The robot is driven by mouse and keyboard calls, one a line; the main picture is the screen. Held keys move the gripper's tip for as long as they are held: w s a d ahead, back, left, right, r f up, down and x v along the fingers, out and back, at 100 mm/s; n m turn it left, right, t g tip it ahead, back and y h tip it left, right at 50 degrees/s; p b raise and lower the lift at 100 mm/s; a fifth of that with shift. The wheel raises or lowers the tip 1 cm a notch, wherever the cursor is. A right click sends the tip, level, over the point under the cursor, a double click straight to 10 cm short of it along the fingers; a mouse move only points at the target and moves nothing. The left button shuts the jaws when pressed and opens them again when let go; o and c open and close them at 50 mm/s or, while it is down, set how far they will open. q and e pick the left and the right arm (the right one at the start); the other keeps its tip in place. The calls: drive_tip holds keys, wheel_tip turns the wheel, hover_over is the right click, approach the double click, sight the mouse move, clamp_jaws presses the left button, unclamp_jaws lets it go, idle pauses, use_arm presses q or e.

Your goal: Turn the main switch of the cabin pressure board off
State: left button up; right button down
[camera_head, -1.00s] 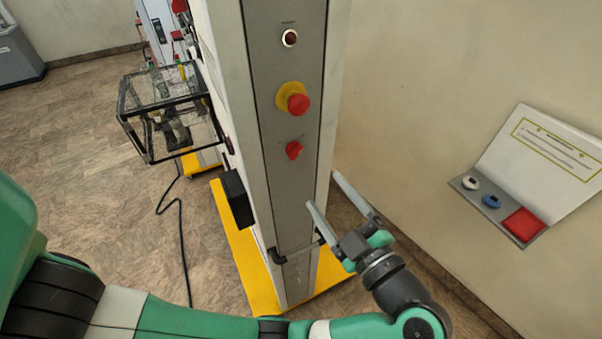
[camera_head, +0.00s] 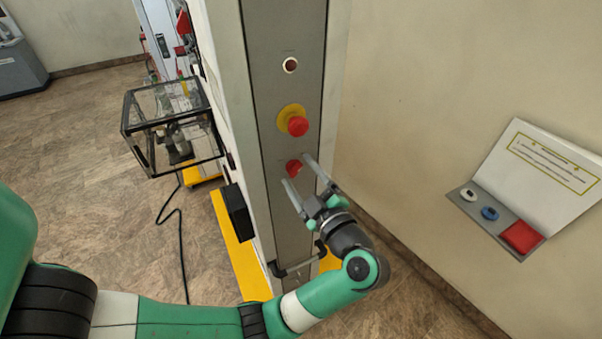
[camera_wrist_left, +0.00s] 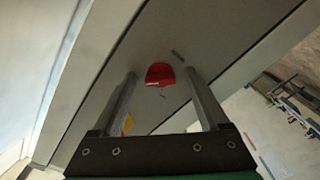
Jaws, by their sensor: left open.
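The red rotary switch (camera_head: 293,167) sits on the grey front panel (camera_head: 285,110) of the tall cabinet, below the red emergency button on its yellow disc. My left gripper (camera_head: 297,168) is open at the panel, with one finger on the lower left of the switch and one on its right. In the left wrist view the switch (camera_wrist_left: 160,74) shows between the two finger tips, nearer the panel than my palm. I cannot tell whether the fingers touch it. My right gripper is not in view.
The emergency button (camera_head: 297,125) protrudes just above the fingers. A round indicator (camera_head: 290,65) is higher up. A panel handle (camera_head: 297,266) sticks out below. A wall console (camera_head: 520,236) is at the right, and a clear box (camera_head: 170,125) at the left.

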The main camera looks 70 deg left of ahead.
use_arm(q)
clamp_jaws()
idle(0.3)
drive_tip(key=shift+n, duration=0.3)
drive_tip(key=n+b, duration=0.2)
drive_tip(key=n, duration=0.1)
drive_tip(key=shift+f+n, duration=0.1)
drive_tip(key=shift+n, duration=0.2)
drive_tip(key=n+b, duration=0.3)
drive_tip(key=n, duration=0.1)
drive_tip(key=shift+n, duration=0.3)
drive_tip(key=n+b, duration=0.4)
drive_tip(key=n, duration=0.1)
drive_tip(key=shift+r+n+b, duration=0.15)
drive_tip(key=shift+n+b, duration=0.7)
drive_tip(key=shift+n, duration=0.15)
drive_tip(key=shift+r+n+b, duration=0.15)
drive_tip(key=shift+n+b, duration=0.7)
drive_tip(key=shift+n, duration=0.15)
